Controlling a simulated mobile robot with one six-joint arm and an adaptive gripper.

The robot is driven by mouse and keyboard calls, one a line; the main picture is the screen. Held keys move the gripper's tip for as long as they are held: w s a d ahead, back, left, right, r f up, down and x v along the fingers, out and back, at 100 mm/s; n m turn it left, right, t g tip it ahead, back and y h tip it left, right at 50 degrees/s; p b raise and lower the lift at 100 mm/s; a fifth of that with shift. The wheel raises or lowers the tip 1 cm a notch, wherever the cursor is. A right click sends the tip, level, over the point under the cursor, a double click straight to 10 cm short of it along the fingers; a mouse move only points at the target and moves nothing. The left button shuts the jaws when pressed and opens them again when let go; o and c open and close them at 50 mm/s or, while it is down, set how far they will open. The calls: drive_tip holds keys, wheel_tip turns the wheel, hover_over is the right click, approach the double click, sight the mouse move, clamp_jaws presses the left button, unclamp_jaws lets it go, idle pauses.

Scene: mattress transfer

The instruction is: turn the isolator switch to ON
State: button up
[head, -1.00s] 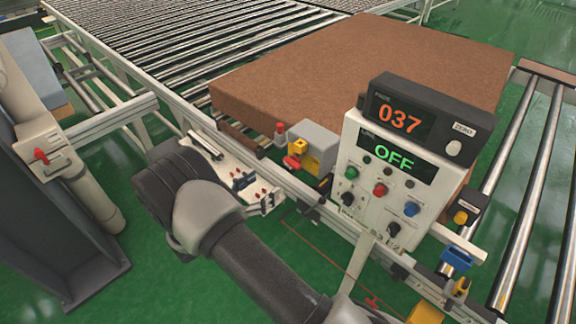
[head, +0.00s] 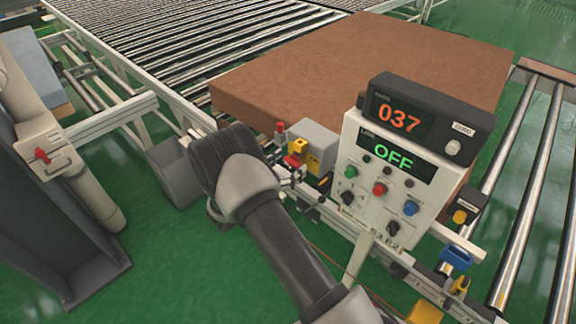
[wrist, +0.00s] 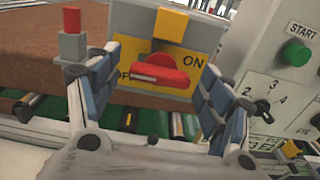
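The isolator switch is a yellow plate (wrist: 192,76) with a red handle (wrist: 160,78), marked ON at right and OFF at left. The handle lies roughly crosswise, its left end near the partly hidden OFF mark. In the head view the yellow switch (head: 306,156) sits on a grey box at the conveyor's edge. My gripper (wrist: 160,66) is open, its two fingers on either side of the handle in the wrist view. I see no clear contact.
A control panel (head: 375,205) with buttons and an OFF display stands right of the switch. A red-topped post (wrist: 72,35) stands by the left finger. A brown mattress (head: 370,65) lies behind on the rollers. A grey box (head: 175,172) stands left of my arm.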

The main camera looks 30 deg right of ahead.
drive_tip(key=c, duration=1)
drive_tip(key=m+b, duration=1.8)
drive_tip(key=b, duration=0.5)
drive_tip(key=shift+f, duration=0.1)
drive_tip(key=shift+b, duration=0.3)
drive_tip(key=o, duration=1.1)
drive_tip(key=shift+c, duration=0.2)
